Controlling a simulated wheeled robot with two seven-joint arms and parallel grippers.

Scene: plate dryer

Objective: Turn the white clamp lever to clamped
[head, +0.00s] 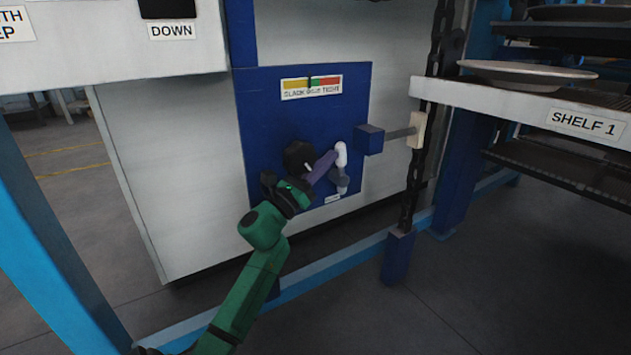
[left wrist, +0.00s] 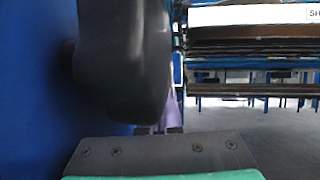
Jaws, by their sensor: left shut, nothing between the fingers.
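The white clamp lever (head: 341,156) stands roughly upright on the lower right of a blue panel, on a grey pivot (head: 341,183). My left gripper (head: 331,157), with purple fingers, is shut and empty. Its fingertips are close to the left side of the lever's upper part; I cannot tell whether they touch it. In the left wrist view the purple fingers (left wrist: 166,115) are partly hidden behind a large black knob, and the lever cannot be made out. My right gripper is not in view.
The black knob (head: 297,156) sits beside my gripper and looms large in the left wrist view (left wrist: 125,60). The blue panel (head: 270,120) has a slack-to-tight gauge (head: 311,87). A blue block (head: 369,139), a rod and a hanging chain (head: 410,190) are to the right. Shelf 1 (head: 490,95) holds a plate.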

